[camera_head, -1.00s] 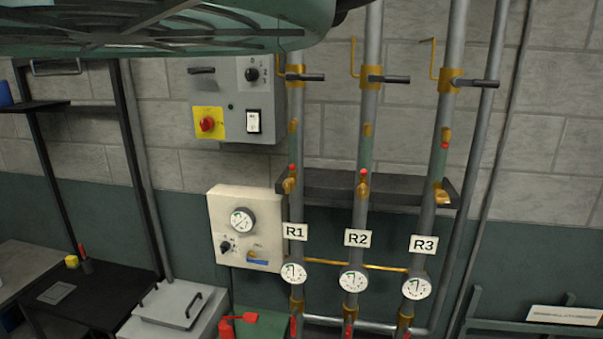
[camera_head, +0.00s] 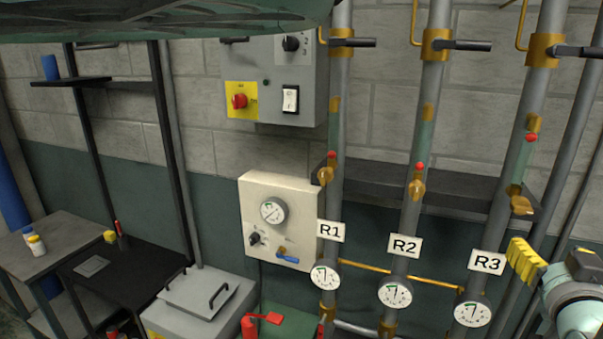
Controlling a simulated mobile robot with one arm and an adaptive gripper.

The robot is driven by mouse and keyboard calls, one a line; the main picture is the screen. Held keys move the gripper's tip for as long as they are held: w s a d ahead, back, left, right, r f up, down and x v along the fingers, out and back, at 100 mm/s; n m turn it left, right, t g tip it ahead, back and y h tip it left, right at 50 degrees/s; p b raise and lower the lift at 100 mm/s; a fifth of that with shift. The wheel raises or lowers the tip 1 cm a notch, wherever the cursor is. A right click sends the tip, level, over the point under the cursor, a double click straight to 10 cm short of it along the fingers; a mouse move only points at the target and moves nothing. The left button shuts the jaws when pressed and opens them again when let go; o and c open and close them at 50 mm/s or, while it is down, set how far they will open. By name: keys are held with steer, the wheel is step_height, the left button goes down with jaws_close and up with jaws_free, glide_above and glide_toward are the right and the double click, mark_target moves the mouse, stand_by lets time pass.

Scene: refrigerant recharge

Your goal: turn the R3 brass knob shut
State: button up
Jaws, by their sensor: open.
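The R3 pipe is the rightmost of three grey pipes, with an R3 label (camera_head: 487,262) and a round white gauge (camera_head: 473,308) below it. The R3 brass knob (camera_head: 521,204) sticks out of this pipe at shelf height, above the label. A red cap (camera_head: 531,138) sits higher on the same pipe. My gripper (camera_head: 523,260), with yellow ridged fingers, is at the lower right, just below the knob and right of the label. It is open and appears apart from the knob. The gap between its fingers is hard to see.
The R1 brass knob (camera_head: 326,175) and R2 brass knob (camera_head: 417,188) are to the left. A dark shelf (camera_head: 465,190) runs behind the pipes. A black-handled lever (camera_head: 580,51) is above on R3. A cream gauge panel (camera_head: 256,190) and a grey switch box (camera_head: 300,105) hang left.

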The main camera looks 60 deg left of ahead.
mark_target(523, 213)
steer(key=x, duration=0.5)
steer(key=b+x, duration=0.1)
steer(key=x, duration=0.5)
steer(key=shift+s+a+r+b, duration=0.15)
steer(key=shift+a+r+b, duration=0.05)
steer(key=shift+r+b, duration=0.1)
steer(key=shift+f+p+x, duration=0.2)
steer(key=shift+p+x, duration=1)
steer(key=shift+x, duration=0.75)
steer(key=shift+d, duration=0.1)
jaws_close()
steer(key=shift+f, duration=0.1)
